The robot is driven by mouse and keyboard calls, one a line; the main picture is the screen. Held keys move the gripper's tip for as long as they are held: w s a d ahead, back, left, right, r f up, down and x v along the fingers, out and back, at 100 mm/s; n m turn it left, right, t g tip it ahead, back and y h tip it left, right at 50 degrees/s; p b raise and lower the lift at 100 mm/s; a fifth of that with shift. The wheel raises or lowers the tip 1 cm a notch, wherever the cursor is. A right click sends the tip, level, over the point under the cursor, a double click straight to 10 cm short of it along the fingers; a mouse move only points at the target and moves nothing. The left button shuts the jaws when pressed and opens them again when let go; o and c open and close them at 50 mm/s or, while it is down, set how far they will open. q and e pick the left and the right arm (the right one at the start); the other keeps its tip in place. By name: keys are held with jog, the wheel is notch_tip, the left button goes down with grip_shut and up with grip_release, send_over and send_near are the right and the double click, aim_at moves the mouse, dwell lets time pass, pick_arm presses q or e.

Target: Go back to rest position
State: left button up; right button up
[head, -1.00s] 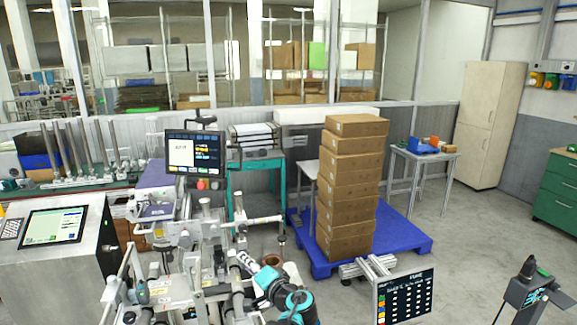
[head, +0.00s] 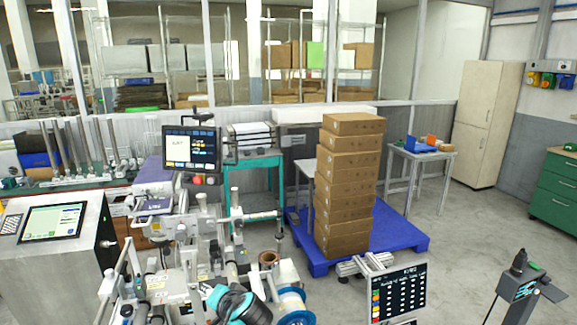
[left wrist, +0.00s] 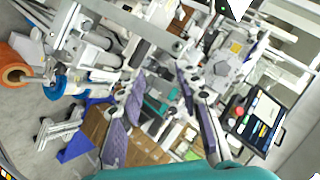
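My left gripper (left wrist: 162,82) shows in the left wrist view as two purple-grey fingers spread apart, with nothing between them. It is open and empty. In the head view a teal and black part of one of my arms (head: 238,304) is at the bottom centre, in front of the machine. I cannot tell there which arm it is, and no fingertips show clearly. My right gripper is not in view. A blue-rimmed reel (head: 293,307) and a copper-coloured roll (head: 268,258) are on the right side of the machine. An orange roll (left wrist: 14,66) shows in the left wrist view.
The film machine (head: 180,270) with rods and rollers fills the lower left, with a monitor (head: 191,149) above it. Stacked boxes (head: 347,190) stand on a blue pallet (head: 405,242) behind. A display panel (head: 398,291) stands front right. Open floor lies right of the pallet.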

pick_arm(q)
jog(key=s+d+f+n+g+h+b, duration=0.1)
jog(key=s+f+n+h, duration=0.1)
jog(key=s, duration=0.9)
jog(key=s+f+n+g+h+b, duration=0.1)
jog(key=s+f+h, duration=0.4)
jog(key=s, duration=0.7)
notch_tip(320, 180, down, 2)
jog(key=shift+s+d+f+n, duration=0.1)
jog(key=shift+s+d+n, duration=0.1)
jog(key=shift+d+n, duration=0.2)
